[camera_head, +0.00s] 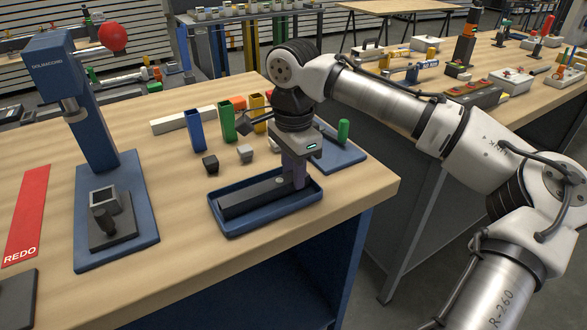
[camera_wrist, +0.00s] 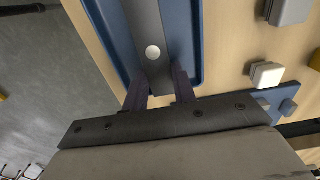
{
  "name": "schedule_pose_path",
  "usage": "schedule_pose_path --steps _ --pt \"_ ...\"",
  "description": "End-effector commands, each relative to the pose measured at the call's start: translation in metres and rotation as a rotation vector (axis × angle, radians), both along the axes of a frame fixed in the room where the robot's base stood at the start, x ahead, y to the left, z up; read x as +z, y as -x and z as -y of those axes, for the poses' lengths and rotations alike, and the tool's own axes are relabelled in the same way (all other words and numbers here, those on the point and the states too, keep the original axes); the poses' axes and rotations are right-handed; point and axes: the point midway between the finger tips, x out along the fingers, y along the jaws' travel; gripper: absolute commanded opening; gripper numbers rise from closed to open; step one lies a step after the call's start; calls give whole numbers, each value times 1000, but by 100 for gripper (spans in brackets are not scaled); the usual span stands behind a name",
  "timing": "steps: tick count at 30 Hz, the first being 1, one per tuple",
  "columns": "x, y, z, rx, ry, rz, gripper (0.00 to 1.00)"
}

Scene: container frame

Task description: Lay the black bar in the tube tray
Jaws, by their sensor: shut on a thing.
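The black bar (camera_head: 250,197) lies lengthwise over the blue tube tray (camera_head: 229,230), within its rim as seen in the head view. My gripper (camera_head: 298,183) points down at the bar's right end, with its fingers on either side of it. In the wrist view my gripper (camera_wrist: 160,92) is shut on the black bar (camera_wrist: 148,25), which has a pale round spot on its top. The tube tray (camera_wrist: 181,40) shows on both sides of the bar. I cannot tell whether the bar rests on the tray floor.
A blue press (camera_head: 80,110) stands at the left, near a red REDO strip (camera_head: 27,215). Small dark and grey blocks (camera_head: 245,153) sit behind the tray, with blue, green and yellow upright tubes (camera_head: 227,121). A blue plate with a green peg (camera_head: 343,131) is at the right rear.

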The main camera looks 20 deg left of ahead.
Motion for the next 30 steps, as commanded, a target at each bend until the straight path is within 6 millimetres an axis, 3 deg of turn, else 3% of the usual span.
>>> schedule_pose_path --steps 6,7,12,23,30 --pt "-2 0 0 0 -1 -1 2" --pt "-2 0 0 0 -1 -1 29" --pt "-2 0 0 0 0 0 48" --pt "5 0 0 0 0 1 48" --pt "49 0 -1 0 -2 2 48"
